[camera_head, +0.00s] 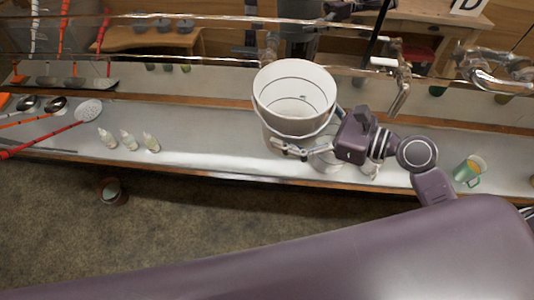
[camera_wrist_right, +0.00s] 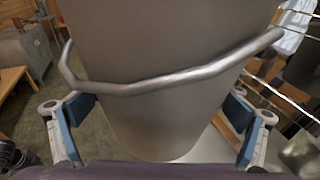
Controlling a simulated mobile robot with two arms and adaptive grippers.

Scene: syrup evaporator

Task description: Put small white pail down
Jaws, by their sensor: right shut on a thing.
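The small white pail (camera_head: 294,122) is upright over the long pale counter (camera_head: 215,160), near the middle of the head view. Its open top shows an empty-looking inside. My right gripper (camera_head: 300,149) is at its front lower side, coming from the right. In the right wrist view the pail (camera_wrist_right: 165,125) fills the space between the two fingers, and its metal handle (camera_wrist_right: 170,82) hangs across its side. My right gripper is shut on the pail. I cannot tell whether its bottom touches the counter. My left gripper is not in view.
A metal tap (camera_head: 400,85) is behind the gripper. Counter between bottles and pail is clear. A small pot (camera_head: 112,192) is below the front edge.

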